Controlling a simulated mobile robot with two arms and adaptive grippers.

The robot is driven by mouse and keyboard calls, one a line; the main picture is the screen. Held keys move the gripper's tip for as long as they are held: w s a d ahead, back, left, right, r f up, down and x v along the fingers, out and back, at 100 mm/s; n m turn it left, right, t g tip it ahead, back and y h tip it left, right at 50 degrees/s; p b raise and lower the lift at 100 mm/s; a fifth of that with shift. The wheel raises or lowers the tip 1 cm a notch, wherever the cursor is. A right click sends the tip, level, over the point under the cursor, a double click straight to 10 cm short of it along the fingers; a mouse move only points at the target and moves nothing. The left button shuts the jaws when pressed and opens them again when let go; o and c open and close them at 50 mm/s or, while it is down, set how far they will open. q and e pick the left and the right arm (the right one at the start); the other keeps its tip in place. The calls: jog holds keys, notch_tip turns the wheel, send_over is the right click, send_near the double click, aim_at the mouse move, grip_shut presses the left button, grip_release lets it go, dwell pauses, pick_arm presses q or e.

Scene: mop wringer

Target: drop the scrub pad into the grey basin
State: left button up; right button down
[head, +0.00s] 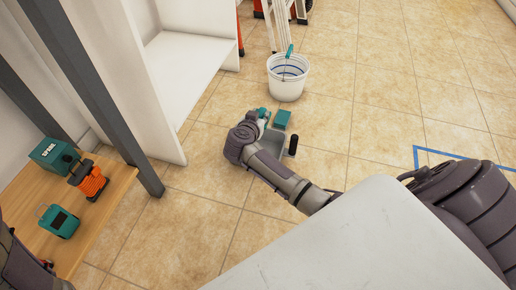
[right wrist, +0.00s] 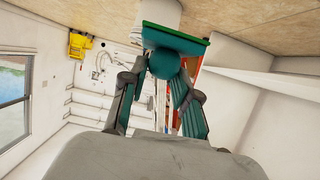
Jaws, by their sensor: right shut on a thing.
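The teal scrub pad (head: 282,119) is held in my right gripper (head: 272,116), low over the tiled floor. In the right wrist view, the pad (right wrist: 176,38) shows as a flat teal slab with a round knob, and the fingers of my right gripper (right wrist: 157,75) are shut on the knob. A white bucket (head: 288,88) stands on the floor beyond the pad, apart from it in the head view. A teal-handled tool (head: 289,52) stands in it. My left gripper is not in view.
A wooden shelf (head: 108,205) at left carries a green box (head: 52,154), an orange ribbed thing (head: 88,180) and a teal item (head: 60,222). A white cabinet (head: 180,60) stands behind. Blue tape (head: 455,155) marks the floor at right. Floor around the bucket is mostly clear.

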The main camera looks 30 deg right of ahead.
jog(key=c, duration=0.8)
grip_release()
jog(key=shift+a, duration=0.1)
jog(key=v, duration=1.2)
jog(key=shift+r, duration=0.1)
